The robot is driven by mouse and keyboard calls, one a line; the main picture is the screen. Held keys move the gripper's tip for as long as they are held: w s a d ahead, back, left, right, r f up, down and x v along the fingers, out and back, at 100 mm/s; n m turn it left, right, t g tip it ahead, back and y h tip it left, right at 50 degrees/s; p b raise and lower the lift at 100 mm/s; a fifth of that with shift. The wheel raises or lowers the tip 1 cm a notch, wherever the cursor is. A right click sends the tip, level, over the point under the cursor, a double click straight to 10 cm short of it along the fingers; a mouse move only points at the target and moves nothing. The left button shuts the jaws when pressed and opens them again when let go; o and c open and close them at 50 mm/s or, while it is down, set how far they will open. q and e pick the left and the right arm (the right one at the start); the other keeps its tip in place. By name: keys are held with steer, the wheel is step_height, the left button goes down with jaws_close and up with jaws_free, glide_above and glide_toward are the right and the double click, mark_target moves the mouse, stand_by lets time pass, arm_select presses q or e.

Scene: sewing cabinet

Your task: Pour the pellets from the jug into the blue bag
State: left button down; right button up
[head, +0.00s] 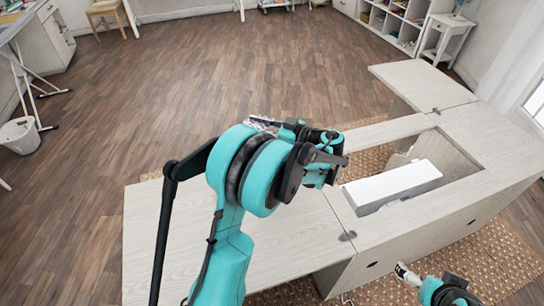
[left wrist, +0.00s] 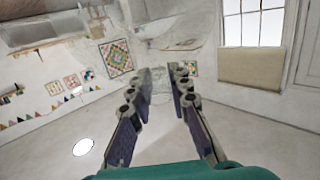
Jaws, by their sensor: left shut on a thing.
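My left gripper (left wrist: 160,95) shows in the left wrist view with its two dark, purplish fingers a little apart. Between and beyond the fingertips is a faint, pale, see-through shape, which I take to be the jug (left wrist: 162,32); its outline is hard to make out. In the head view my left arm's thick teal joint covers most of this gripper and what it holds. No pellets can be made out. The blue bag is not visible in either view.
The pale wooden sewing cabinet (head: 395,235) has a recess holding a white block-shaped thing (head: 392,186). Its left leaf (head: 285,250) is bare where visible. A woven rug (head: 470,270) lies below. A white bin (head: 20,135) stands far left. The wooden floor beyond is open.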

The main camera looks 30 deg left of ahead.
arm_select(q)
steer(key=a+h+p, duration=0.3)
steer(key=h+p, duration=0.1)
steer(key=p, duration=0.1)
steer(key=a+h+p, duration=0.2)
steer(key=shift+a+f, duration=0.3)
steer(key=shift+f, duration=0.05)
steer(key=a+f+h+b, duration=0.2)
steer(key=a+f+h, duration=0.6)
steer(key=f, duration=0.5)
steer(key=shift+h, duration=1.4)
